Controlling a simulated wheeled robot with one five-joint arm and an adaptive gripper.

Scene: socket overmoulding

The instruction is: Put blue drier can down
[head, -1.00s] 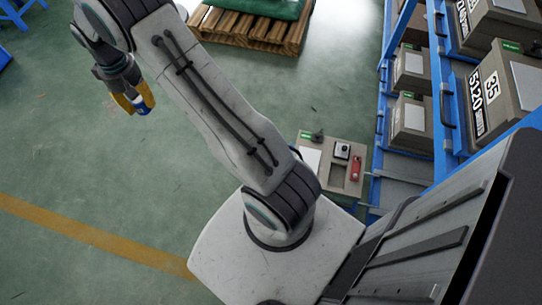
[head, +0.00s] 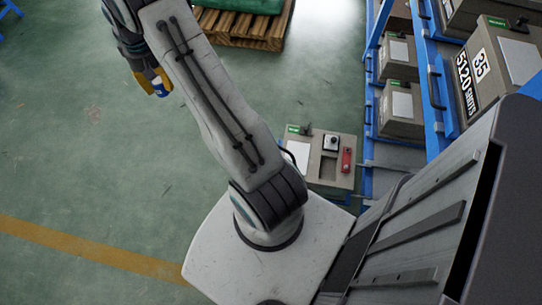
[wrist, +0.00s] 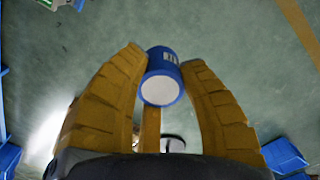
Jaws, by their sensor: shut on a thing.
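The blue drier can (head: 160,88) is a small blue cylinder with a pale end. In the wrist view the can (wrist: 162,76) shows its white round end and a small label on its blue side. My gripper (head: 153,82) has yellow fingers and is shut on the can. In the wrist view my gripper (wrist: 163,72) has a finger on each side of the can. The can is held above the open green floor, at the upper left of the head view. No surface shows directly under the can except floor.
A grey box (head: 321,172) with a black-and-white device and a red item stands right of my arm. A blue rack (head: 377,120) with grey mould boxes fills the right side. A wooden pallet (head: 243,28) with a green load stands at the top.

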